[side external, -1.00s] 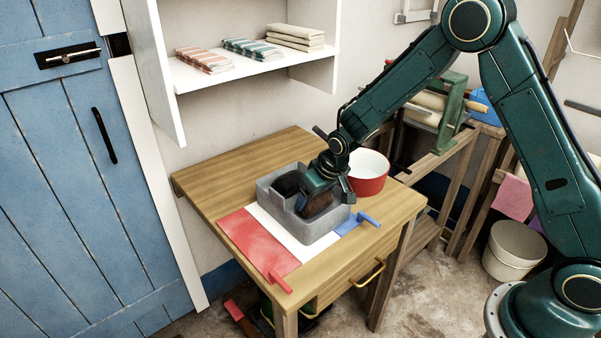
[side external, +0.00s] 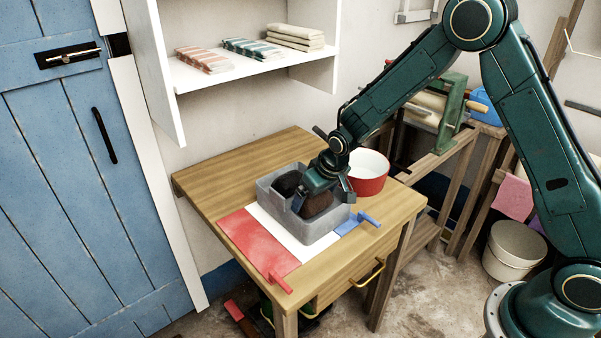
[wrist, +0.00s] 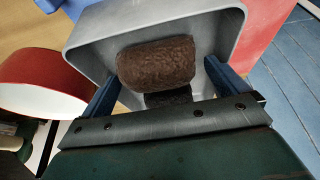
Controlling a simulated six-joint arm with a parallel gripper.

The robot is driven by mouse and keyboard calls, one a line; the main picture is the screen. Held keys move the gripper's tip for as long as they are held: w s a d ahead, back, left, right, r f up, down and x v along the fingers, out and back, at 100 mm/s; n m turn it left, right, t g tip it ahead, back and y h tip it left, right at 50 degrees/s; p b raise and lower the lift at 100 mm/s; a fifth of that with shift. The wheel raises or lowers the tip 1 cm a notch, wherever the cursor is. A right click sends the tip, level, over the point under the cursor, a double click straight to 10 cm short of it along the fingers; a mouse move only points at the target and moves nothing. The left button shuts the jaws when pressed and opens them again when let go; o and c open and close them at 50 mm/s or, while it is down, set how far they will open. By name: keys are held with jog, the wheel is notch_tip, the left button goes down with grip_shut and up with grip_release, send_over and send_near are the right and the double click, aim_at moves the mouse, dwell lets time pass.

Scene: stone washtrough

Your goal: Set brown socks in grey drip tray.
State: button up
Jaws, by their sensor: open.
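The brown socks (wrist: 157,64) are a rounded, rolled bundle inside the grey drip tray (wrist: 226,28), a deep-walled open box. In the side external view, the tray (side external: 327,224) stands on the wooden table, and part of the brown socks (side external: 318,205) shows below my gripper (side external: 324,198). My gripper is open, with its blue-grey fingers reaching into the tray on either side of the socks. The wrist view shows gaps between the fingers and the bundle. A dark item (side external: 287,184) lies in the tray's back left part. My wrist hides some of the tray's inside.
A red bowl (side external: 369,183), white inside, stands just behind the tray. The table's back left is bare. A white shelf (side external: 245,72) with folded cloths hangs above.

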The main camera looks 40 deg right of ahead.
jog(key=v, duration=1.1)
jog(key=shift+s+r, duration=0.25)
jog(key=shift+r, duration=0.1)
jog(key=shift+r, duration=0.1)
jog(key=s+d+r, duration=0.2)
jog(key=s+r, duration=1)
jog(key=s, duration=0.2)
jog(key=s+d+r+t, duration=0.1)
jog(key=s, duration=1.3)
jog(key=shift+s+d+r, duration=0.2)
jog(key=shift+s+d, duration=0.05)
dwell(0.3)
